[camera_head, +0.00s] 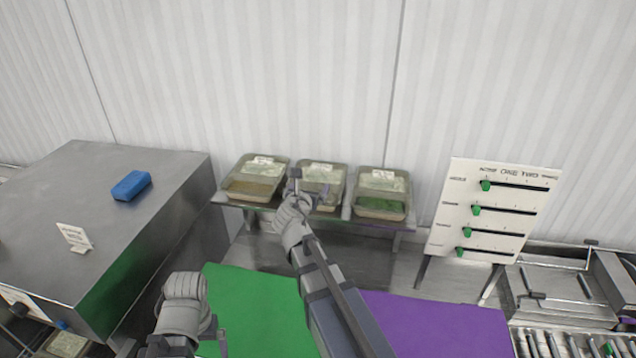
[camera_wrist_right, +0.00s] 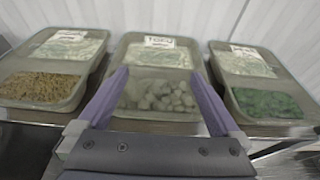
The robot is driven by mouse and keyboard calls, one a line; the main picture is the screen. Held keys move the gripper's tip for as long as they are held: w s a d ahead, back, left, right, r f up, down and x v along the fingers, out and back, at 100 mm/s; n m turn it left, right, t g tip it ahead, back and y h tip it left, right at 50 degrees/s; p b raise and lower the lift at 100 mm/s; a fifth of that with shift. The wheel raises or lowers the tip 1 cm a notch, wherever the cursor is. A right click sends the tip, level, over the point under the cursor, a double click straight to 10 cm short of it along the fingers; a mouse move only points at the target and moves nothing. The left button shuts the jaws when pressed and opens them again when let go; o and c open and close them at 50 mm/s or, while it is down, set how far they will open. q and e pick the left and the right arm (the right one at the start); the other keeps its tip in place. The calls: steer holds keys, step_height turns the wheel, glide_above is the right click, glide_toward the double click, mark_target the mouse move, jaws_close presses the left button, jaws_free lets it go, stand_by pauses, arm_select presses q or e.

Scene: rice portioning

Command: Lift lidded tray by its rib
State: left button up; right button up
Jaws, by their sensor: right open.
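Three grey-green trays stand side by side on a metal shelf (camera_head: 345,213), each with a clear, labelled cover over its back part. The left tray (camera_head: 254,179) shows tan grains, the middle tray (camera_head: 329,170) pale chunks and the right tray (camera_head: 382,193) green pieces. The middle tray also shows in the right wrist view (camera_wrist_right: 156,60). My right gripper (camera_head: 294,183) is open in front of the middle tray. Its purple fingers (camera_wrist_right: 158,95) spread to either side of that tray in the wrist view; I cannot tell whether they touch it. My left gripper (camera_head: 220,340) is low in the head view, its jaws unclear.
A steel cabinet (camera_head: 80,180) at left bears a blue block (camera_head: 131,186) and a small sign (camera_head: 74,237). A white slider board (camera_head: 495,210) stands at right, by a steel machine (camera_head: 560,295). Green (camera_head: 250,300) and purple (camera_head: 440,325) surfaces lie in front.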

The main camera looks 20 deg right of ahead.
mark_target(317, 175)
steer(key=shift+b+x, duration=1)
steer(key=shift+x, duration=2.95)
steer(key=shift+r, duration=0.15)
steer(key=shift+a, duration=0.1)
steer(key=c, duration=1.1)
steer(key=shift+r, duration=0.15)
step_height(317, 175, up, 10)
steer(key=p, duration=1)
